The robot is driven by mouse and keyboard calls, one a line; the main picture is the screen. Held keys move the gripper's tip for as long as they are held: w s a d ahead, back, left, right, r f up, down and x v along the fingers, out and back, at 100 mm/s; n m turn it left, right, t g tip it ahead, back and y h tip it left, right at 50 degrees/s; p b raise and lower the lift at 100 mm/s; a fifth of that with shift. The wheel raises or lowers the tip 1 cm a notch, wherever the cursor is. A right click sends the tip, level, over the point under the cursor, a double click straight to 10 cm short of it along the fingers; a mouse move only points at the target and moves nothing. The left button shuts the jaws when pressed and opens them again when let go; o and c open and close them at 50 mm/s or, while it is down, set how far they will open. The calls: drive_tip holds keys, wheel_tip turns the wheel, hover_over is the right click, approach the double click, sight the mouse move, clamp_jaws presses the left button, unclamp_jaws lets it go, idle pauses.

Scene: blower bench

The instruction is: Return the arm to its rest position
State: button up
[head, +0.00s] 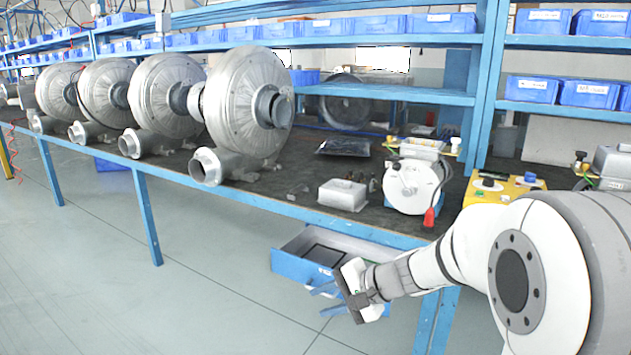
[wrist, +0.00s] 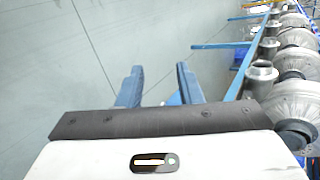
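My gripper (head: 319,302) hangs in front of the bench, below the tabletop and near the open blue drawer. In the wrist view its two blue fingers (wrist: 159,68) stand apart with nothing between them. The gripper is open and empty, with grey floor beyond the fingers. My white arm reaches in from the lower right of the head view, bent and extended to the left.
The blue drawer (head: 299,267) stands out under the bench (head: 272,195), close behind the gripper; a dark flat thing lies in it. Several grey blowers (head: 238,105) line the bench. A white reel (head: 412,187) and a yellow box (head: 497,192) stand further right. Floor at left is clear.

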drive_tip(key=s+d+r+n+g+h+p, duration=0.1)
drive_tip(key=s+d+r+n+h+p, duration=0.2)
drive_tip(key=s+r+p, duration=0.6)
drive_tip(key=s+d+r+n+h+p, duration=0.4)
drive_tip(key=s+d+r+h+p, duration=0.2)
drive_tip(key=s+d+r+p, duration=0.3)
wheel_tip(320, 180, up, 2)
drive_tip(key=s, duration=0.2)
drive_tip(key=shift+s+d+n+g+h+p, duration=0.3)
drive_tip(key=shift+g+h, duration=0.1)
